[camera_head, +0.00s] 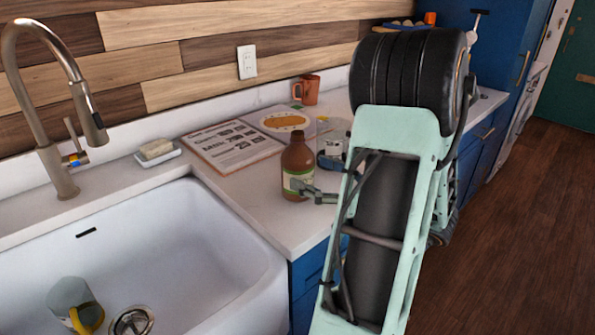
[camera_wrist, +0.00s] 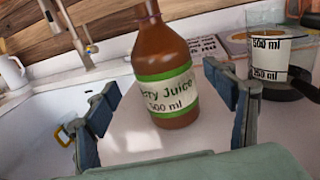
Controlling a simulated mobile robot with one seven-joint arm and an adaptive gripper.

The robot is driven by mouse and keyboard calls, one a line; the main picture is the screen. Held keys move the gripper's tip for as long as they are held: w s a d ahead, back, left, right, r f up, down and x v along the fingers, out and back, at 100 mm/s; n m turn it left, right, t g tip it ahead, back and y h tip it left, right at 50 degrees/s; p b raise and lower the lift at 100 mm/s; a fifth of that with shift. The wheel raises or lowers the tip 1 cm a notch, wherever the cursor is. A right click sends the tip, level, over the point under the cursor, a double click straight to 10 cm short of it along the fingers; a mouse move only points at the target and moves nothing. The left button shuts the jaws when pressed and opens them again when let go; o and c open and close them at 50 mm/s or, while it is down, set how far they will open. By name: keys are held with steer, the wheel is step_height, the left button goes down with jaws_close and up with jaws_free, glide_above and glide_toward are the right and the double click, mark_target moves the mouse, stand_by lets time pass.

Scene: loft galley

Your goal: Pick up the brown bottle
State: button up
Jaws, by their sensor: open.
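The brown bottle (camera_head: 297,168) stands upright on the white counter, to the right of the sink. It has a green-edged label, and in the wrist view the bottle (camera_wrist: 165,65) shows the words "Juice" and "500 ml". My gripper (camera_wrist: 172,108) is open, with one finger on each side of the bottle in that view. Clear space shows between the bottle and both fingers. In the head view one finger of my gripper (camera_head: 316,192) shows just right of the bottle's lower part; the rest is hidden behind my arm.
The sink (camera_head: 190,255) holds a cup (camera_head: 72,303); a faucet (camera_head: 45,120) rises at left.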

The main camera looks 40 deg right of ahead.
steer(key=x, duration=0.5)
steer(key=shift+w+d+f, duration=0.15)
steer(key=shift+d, duration=0.05)
steer(key=shift+c, duration=0.4)
steer(key=c, duration=1.8)
steer(key=shift+c, duration=0.6)
